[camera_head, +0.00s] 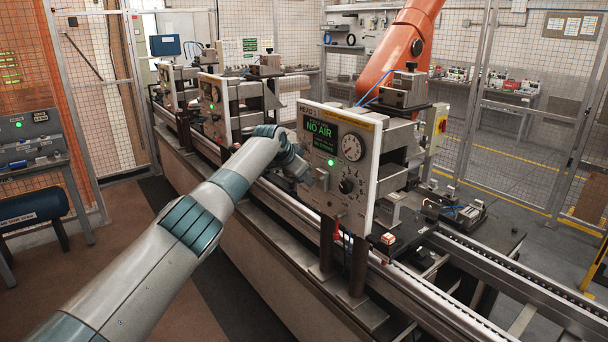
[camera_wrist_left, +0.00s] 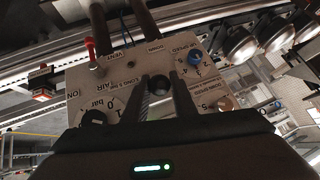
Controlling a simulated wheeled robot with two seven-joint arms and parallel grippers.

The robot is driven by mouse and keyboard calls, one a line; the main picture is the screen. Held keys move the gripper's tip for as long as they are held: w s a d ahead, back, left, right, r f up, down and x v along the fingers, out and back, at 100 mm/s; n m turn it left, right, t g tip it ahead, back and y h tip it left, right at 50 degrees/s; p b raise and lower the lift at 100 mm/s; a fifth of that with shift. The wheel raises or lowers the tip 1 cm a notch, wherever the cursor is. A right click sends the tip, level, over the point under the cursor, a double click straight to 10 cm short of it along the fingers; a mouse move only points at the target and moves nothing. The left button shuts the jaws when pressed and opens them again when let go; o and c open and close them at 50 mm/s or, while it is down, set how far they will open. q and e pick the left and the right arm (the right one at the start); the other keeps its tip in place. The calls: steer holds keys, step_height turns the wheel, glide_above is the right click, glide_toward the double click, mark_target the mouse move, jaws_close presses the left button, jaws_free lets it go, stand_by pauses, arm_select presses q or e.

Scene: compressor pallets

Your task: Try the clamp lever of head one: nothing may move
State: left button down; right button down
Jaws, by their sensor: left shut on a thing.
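The head one panel (camera_head: 312,186) is a pale upright plate with a lit display (camera_head: 321,138) reading NO AIR, a green lamp (camera_head: 330,162), a round gauge (camera_head: 351,147) and a black knob (camera_head: 346,186). My left gripper (camera_head: 318,178) reaches the lower left of this panel. In the left wrist view its two dark fingers (camera_wrist_left: 162,92) are shut on a small dark part at the panel face, which looks like the clamp lever (camera_wrist_left: 160,84). The fingers hide most of it, so its angle cannot be told. My right gripper is out of view.
A rail (camera_head: 460,317) runs along the bench. More heads stand behind on the left, and an orange robot arm (camera_head: 400,45) behind head one.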

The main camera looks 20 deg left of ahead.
arm_select(q)
steer(key=shift+d+r+g, duration=0.1)
steer(key=shift+r+g, duration=0.1)
steer(key=shift+g, duration=0.1)
stand_by(0.4)
steer(key=c, duration=1.5)
jaws_free()
steer(key=shift+w, duration=0.1)
steer(key=shift+o, duration=0.2)
steer(key=shift+r, duration=0.1)
steer(key=shift+b+v, duration=0.6)
steer(key=shift+v, duration=0.5)
steer(key=b+v, duration=0.5)
steer(key=v, duration=1)
steer(key=shift+d+b, duration=0.3)
